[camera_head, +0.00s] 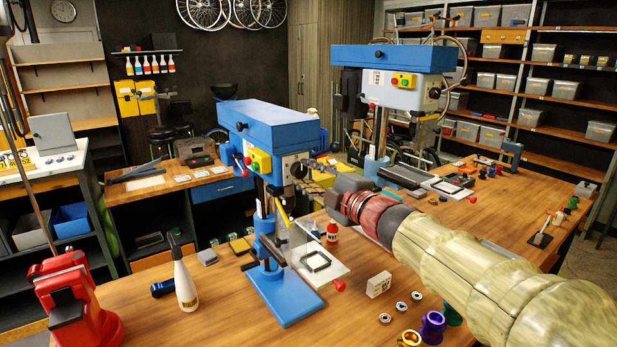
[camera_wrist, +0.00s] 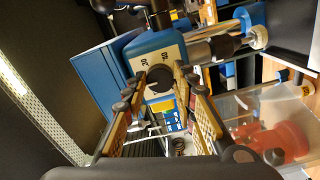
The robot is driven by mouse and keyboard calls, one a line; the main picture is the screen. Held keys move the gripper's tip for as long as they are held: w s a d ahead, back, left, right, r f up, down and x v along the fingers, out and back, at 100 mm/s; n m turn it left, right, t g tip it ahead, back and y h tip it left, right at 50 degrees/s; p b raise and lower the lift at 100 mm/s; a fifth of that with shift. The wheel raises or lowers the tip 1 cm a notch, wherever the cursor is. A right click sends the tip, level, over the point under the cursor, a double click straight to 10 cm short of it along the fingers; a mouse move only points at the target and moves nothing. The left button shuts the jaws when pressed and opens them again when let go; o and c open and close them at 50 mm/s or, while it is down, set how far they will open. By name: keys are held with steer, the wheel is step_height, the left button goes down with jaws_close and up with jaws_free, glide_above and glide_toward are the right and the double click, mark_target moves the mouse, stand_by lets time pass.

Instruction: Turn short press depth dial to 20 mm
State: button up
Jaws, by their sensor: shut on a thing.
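The short press (camera_head: 268,125) is the blue bench press at the centre of the head view. Its depth dial (camera_head: 298,170) is a dark round knob on the side of the press head facing my arm. My gripper (camera_head: 316,166) reaches it from the right. In the wrist view, the dial (camera_wrist: 160,77) is a black knob in front of a pale scale plate (camera_wrist: 150,57) with dark numbers, too small to read surely. The gripper's yellowish fingers (camera_wrist: 161,83) are on both sides of the knob, shut on it. The dial's pointer and exact setting cannot be made out.
A taller blue press (camera_head: 405,60) stands behind to the right. A clear guard (camera_wrist: 265,110) and a red-orange blurred part lie right in the wrist view.

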steer(key=o, duration=1.2)
steer(key=shift+c, duration=0.2)
steer(key=v, duration=1.2)
